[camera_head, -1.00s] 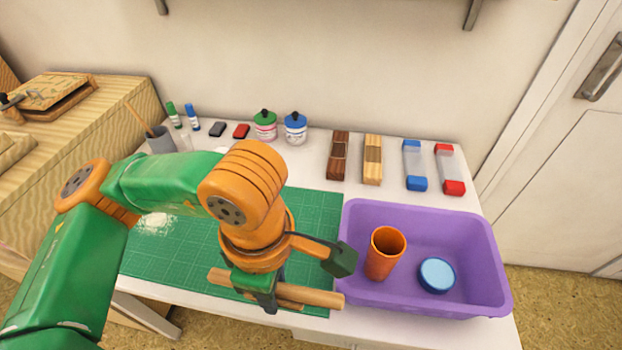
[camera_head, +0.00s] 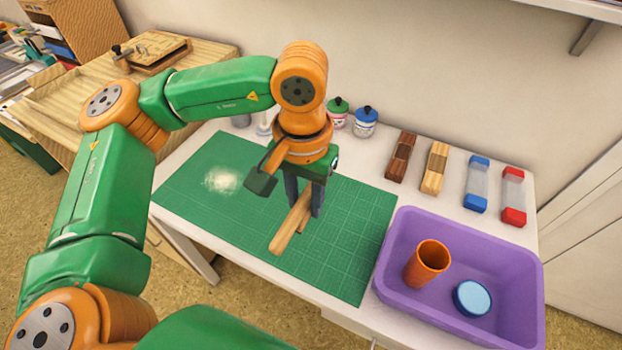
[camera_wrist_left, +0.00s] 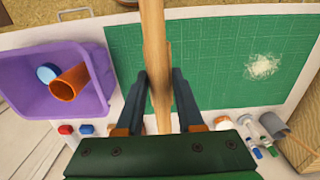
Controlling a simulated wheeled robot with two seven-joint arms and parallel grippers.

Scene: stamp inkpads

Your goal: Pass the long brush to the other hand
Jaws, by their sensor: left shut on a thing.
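The long brush shows as a light wooden shaft (camera_head: 288,228) over the green mat. In the head view it slants from upper right to lower left, toward the table's front edge. My left gripper (camera_head: 303,203) is shut on it, pointing down. In the left wrist view the brush shaft (camera_wrist_left: 156,55) runs up between the two dark fingers (camera_wrist_left: 160,85) and out of the top of the picture. Its bristles cannot be made out. A second wooden edge shows beside it in the head view; I cannot tell what it belongs to. My right gripper is not in view.
The green cutting mat (camera_head: 345,260) is bare except for a pale patch (camera_head: 222,180). A purple bin (camera_head: 385,270) stands to the right, holding an orange cup (camera_head: 428,264) and a blue round lid (camera_head: 472,298). Two jars (camera_head: 364,121) and several blocks (camera_head: 434,168) line the back.

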